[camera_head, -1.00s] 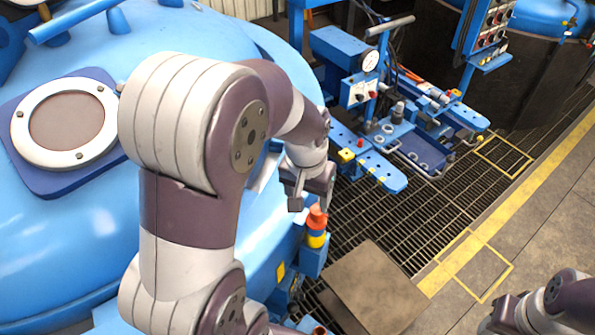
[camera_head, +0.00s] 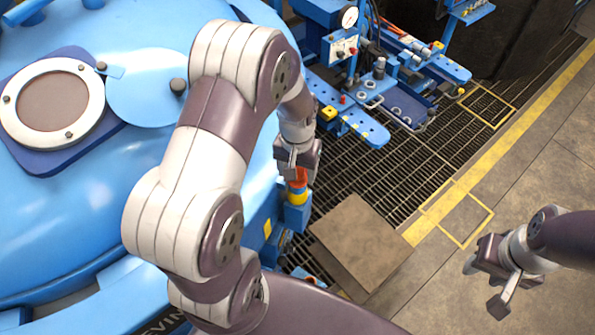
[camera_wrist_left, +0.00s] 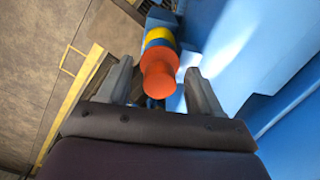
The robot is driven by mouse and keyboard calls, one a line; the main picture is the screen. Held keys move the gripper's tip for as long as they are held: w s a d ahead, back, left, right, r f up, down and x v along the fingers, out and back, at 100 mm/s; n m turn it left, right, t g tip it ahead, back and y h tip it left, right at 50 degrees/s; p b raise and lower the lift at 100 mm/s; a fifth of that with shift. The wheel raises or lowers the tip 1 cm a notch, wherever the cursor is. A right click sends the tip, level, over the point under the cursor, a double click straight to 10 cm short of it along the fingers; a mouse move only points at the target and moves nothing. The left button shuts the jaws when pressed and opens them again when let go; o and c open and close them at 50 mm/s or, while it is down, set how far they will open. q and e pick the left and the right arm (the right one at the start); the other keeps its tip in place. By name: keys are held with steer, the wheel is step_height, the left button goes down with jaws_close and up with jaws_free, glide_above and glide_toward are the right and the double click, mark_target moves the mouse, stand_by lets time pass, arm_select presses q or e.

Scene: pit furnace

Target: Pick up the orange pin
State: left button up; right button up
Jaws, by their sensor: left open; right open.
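The orange pin (camera_head: 299,178) stands at the side of the blue furnace, above a yellow band and a blue block. My left gripper (camera_head: 294,165) is right above it and partly hides it in the head view. In the left wrist view the round orange head of the pin (camera_wrist_left: 159,73) shows between the two open fingers of the left gripper (camera_wrist_left: 157,72), with space on both sides. I cannot tell how deep the fingers reach around it. My right gripper (camera_head: 484,285) is open and empty over the floor at the lower right.
The blue furnace lid (camera_head: 60,210) fills the left, close beside my left gripper. A blue workbench with a gauge (camera_head: 349,17) stands at the back. A brown plate (camera_head: 360,240) lies on the dark floor grating. The grey floor at the right is clear.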

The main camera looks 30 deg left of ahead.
arm_select(q)
steer(key=shift+a, duration=0.15)
steer(key=shift+c, duration=0.9)
jaws_close()
steer(key=shift+d, duration=0.2)
steer(key=shift+a, duration=0.1)
